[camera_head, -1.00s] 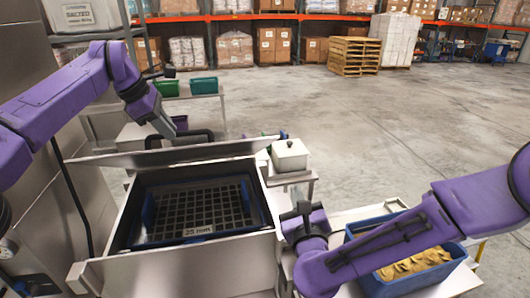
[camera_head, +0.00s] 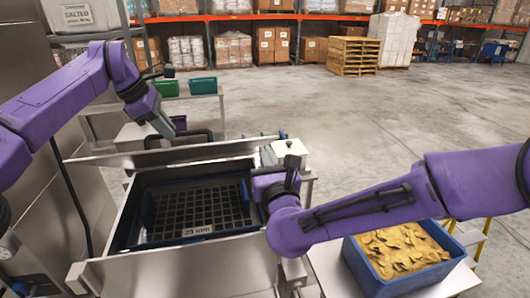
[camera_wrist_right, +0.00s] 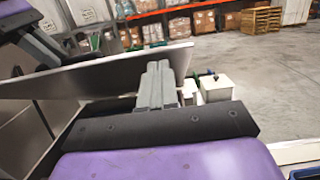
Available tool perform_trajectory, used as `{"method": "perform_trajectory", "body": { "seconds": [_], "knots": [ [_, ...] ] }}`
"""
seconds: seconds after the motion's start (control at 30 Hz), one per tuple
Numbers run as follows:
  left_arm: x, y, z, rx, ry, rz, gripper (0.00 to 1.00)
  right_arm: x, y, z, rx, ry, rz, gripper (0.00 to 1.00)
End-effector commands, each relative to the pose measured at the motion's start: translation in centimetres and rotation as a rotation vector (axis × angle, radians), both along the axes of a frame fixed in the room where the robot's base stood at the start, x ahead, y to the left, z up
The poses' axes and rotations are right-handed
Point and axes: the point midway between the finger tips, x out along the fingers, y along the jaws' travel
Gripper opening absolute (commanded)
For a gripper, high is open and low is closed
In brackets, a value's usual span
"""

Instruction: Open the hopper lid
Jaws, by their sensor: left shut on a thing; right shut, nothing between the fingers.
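The hopper lid (camera_head: 165,152) stands raised along the back of the steel hopper (camera_head: 185,260), tilted up, its edge toward me. Inside the hopper is a dark grid with a blue frame (camera_head: 190,208). My left gripper (camera_head: 166,127) is shut at the black lid handle (camera_head: 180,138) behind the lid; its exact grip is partly hidden. My right gripper (camera_wrist_right: 160,75) is shut and empty. In the right wrist view its fingers show in front of the lid (camera_wrist_right: 100,72), near its right end; I cannot tell whether they touch it.
A blue bin of yellow chips (camera_head: 405,252) stands right of the hopper, below my right arm. A white lidded box (camera_head: 290,148) sits behind the hopper's right corner. Green bins (camera_head: 203,86) stand on a table behind. Open floor lies to the back right.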

Motion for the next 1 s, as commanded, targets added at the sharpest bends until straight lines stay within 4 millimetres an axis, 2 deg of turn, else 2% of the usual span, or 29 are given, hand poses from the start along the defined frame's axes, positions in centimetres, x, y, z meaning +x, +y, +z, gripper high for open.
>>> {"method": "perform_trajectory", "body": {
  "seconds": [0.03,0.47,0.7,0.97,1.0],
  "knots": [
    [0.1,0.2,-0.6,0.009,0.002,0.003,0.00,0.2,0.0,0.3,0.000,-0.001,-0.001,0.00],
    [0.1,0.3,-0.6,0.010,0.003,0.003,0.00,0.6,0.2,0.8,0.000,0.000,0.000,0.00],
    [0.1,0.3,-0.6,0.010,0.004,0.004,0.00,2.0,0.3,2.9,0.004,0.001,-0.001,0.00],
    [-0.1,0.2,-0.8,0.007,0.014,0.002,0.00,2.2,0.4,3.3,0.001,-0.005,-0.003,0.00],
    [-0.1,0.2,-0.8,0.007,0.016,0.003,0.30,2.2,0.4,3.3,0.003,-0.005,-0.004,0.00]
  ]
}}
